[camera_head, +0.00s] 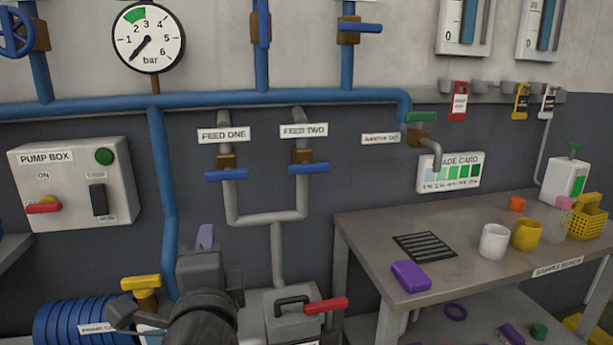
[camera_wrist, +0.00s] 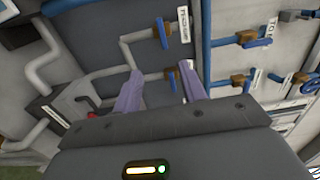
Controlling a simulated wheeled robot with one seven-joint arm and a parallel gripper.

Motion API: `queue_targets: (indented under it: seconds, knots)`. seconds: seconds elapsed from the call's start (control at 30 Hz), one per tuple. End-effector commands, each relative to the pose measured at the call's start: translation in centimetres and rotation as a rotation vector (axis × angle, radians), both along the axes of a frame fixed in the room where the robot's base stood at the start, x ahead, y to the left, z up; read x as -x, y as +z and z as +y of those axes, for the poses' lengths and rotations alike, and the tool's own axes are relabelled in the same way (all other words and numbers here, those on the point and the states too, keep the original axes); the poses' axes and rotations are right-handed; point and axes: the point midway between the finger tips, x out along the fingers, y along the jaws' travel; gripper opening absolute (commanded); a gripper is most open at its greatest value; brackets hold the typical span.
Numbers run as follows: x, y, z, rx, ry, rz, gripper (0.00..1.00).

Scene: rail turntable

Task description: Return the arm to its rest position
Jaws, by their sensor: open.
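My gripper (camera_head: 205,238) shows low and left of centre in the head view, in front of the wall piping. Only one pale purple finger shows clearly there, pointing up, and my dark wrist is below it. In the wrist view my gripper (camera_wrist: 161,88) has its two purple fingers apart with nothing between them. Beyond the fingers are wall pipes and blue-handled valves, seen tilted. The gripper appears apart from them. Most of my arm is out of view.
The FEED ONE valve (camera_head: 227,174) and FEED TWO valve (camera_head: 308,168) are above my gripper. A red-handled grey box (camera_head: 290,318) stands to its right, and a blue coil (camera_head: 75,325) to its left. The bench (camera_head: 455,240) at right holds mugs and a purple block.

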Motion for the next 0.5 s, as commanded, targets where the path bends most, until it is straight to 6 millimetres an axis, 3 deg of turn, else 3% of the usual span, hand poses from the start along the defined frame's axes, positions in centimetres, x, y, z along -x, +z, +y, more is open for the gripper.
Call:
queue_targets:
  seconds: [0.27,0.5]
  knots:
    - [-2.4,-2.6,-0.8,0.173,0.046,0.019,0.42]
    - [-4.8,-6.4,-2.6,0.398,0.111,0.063,0.42]
